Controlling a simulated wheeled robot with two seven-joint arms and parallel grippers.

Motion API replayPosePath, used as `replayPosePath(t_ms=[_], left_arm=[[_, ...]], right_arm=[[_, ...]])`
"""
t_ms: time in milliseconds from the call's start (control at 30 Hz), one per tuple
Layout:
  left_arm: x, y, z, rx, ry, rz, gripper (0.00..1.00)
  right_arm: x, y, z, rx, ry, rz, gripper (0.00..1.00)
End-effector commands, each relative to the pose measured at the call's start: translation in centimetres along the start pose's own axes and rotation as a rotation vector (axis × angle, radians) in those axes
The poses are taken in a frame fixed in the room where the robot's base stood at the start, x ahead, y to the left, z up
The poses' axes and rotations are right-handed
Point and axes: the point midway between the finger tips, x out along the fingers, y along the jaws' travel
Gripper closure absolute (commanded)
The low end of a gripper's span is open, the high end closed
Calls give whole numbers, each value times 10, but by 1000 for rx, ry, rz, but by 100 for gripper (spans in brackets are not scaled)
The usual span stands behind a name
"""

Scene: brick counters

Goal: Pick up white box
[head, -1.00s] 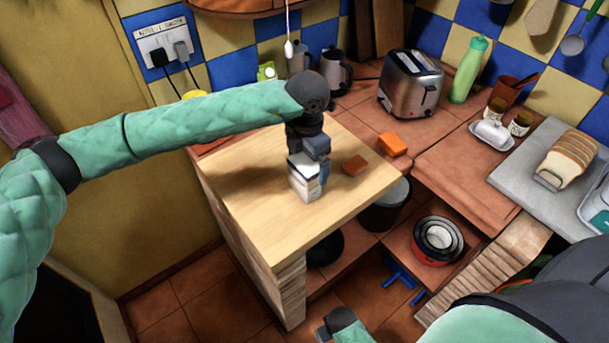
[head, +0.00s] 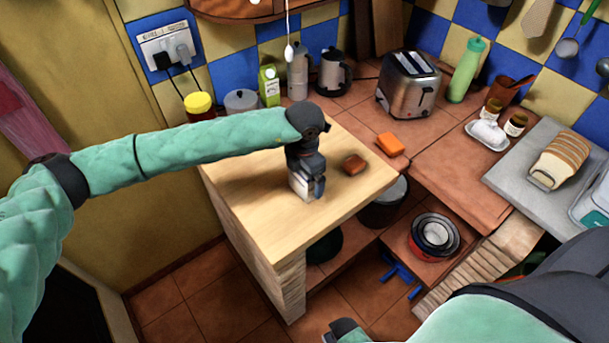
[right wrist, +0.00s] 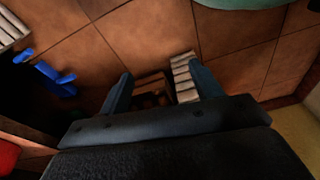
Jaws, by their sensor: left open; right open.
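The white box (head: 301,187) stands upright on the light wooden counter, partly hidden by my left gripper. My left gripper (head: 309,186) points down over the box, its fingers at the box's upper part and sides. It is open; whether its fingers touch the box cannot be told. My right gripper (right wrist: 160,92) is open and empty in the right wrist view, above the tiled floor. In the head view, part of my right gripper (head: 345,328) shows low at the bottom edge, away from the counter.
A brown block (head: 354,165) lies on the wooden counter (head: 250,200) just right of the box. An orange block (head: 389,144), a toaster (head: 409,84) and a green bottle (head: 467,70) are on the tiled counter behind. The counter's front left part is clear.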

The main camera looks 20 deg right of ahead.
Motion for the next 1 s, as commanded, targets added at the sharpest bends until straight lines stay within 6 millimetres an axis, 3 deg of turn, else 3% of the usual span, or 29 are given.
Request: replayPosePath(t_ms=[167,400,833,1000], left_arm=[[0,0,0,0,0,0,0],[0,0,0,0,0,0,46],[-5,0,0,1,-1,2,46],[-20,0,0,2,-2,2,46]], right_arm=[[0,0,0,0,0,0,35],[0,0,0,0,-1,0,35],[0,0,0,1,-10,-1,35],[-28,-9,-13,7,-12,-13,35]])
